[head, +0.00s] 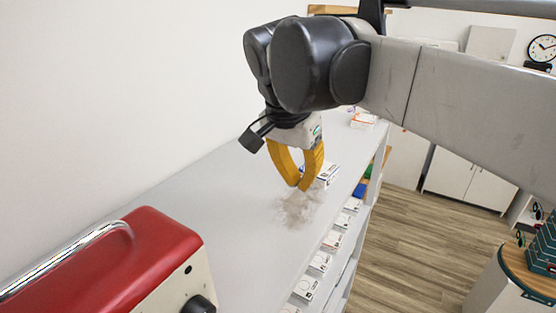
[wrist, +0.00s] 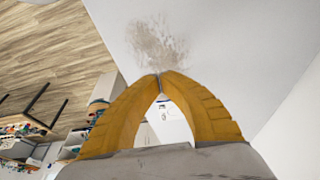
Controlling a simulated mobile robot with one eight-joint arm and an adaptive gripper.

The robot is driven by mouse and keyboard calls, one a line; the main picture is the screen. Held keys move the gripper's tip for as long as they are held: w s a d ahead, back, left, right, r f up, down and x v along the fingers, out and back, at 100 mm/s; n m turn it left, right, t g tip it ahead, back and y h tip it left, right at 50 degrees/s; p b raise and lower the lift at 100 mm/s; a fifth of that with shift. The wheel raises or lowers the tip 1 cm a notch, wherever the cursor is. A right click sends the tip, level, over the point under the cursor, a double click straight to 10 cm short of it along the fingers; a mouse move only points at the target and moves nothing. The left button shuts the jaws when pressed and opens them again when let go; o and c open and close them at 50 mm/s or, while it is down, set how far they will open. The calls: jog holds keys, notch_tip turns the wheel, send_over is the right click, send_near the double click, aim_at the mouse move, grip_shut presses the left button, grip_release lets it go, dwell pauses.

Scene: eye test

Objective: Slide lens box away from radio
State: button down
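The red radio (head: 150,255) with a cream front and chrome handle stands at the lower left in the head view. A small white box with dark print, apparently the lens box (head: 328,173), lies on the white counter (head: 235,200) just behind and right of my gripper. My gripper (head: 298,187) points down with its yellow fingertips together and nothing visible between them. The head view cannot tell whether it touches the box. In the wrist view my gripper (wrist: 159,75) has its tips meeting, and a white box-like shape shows between the fingers.
A grey-brown smudge (head: 298,208) marks the counter below my gripper. A white and orange box (head: 363,119) stands farther back. Several white boxes (head: 320,262) line a lower shelf along the right edge. A round table (head: 535,260) with green boxes stands right, across the wooden floor.

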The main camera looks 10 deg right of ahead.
aim_at(336, 162)
jog(key=w+f, duration=0.1)
jog(key=f, duration=0.1)
jog(key=w+f, duration=0.1)
jog(key=f, duration=0.1)
jog(key=shift+w+d+p, duration=0.3)
jog(key=shift+w+d, duration=0.05)
jog(key=shift+d, duration=0.05)
jog(key=shift+d+f+p, duration=0.15)
jog(key=shift+d+p, duration=0.3)
jog(key=shift+d, duration=0.4)
jog(key=shift+w+d+f, duration=0.15)
jog(key=shift+w+d, duration=0.25)
jog(key=shift+w, duration=0.2)
jog(key=shift+w+d+f, duration=0.15)
jog(key=shift+w+d, duration=0.2)
jog(key=shift+w, duration=0.25)
jog(key=shift+s+r, duration=0.1)
jog(key=shift+s, duration=0.35)
jog(key=shift+w+d, duration=0.15)
jog(key=shift+w, duration=0.2)
jog(key=w+d, duration=0.4)
jog(key=d, duration=0.1)
jog(key=w+d+b, duration=0.1)
jog(key=w+d, duration=0.4)
jog(key=shift+w+d+b, duration=0.15)
jog(key=shift+w+b, duration=0.1)
jog(key=shift+b, duration=0.05)
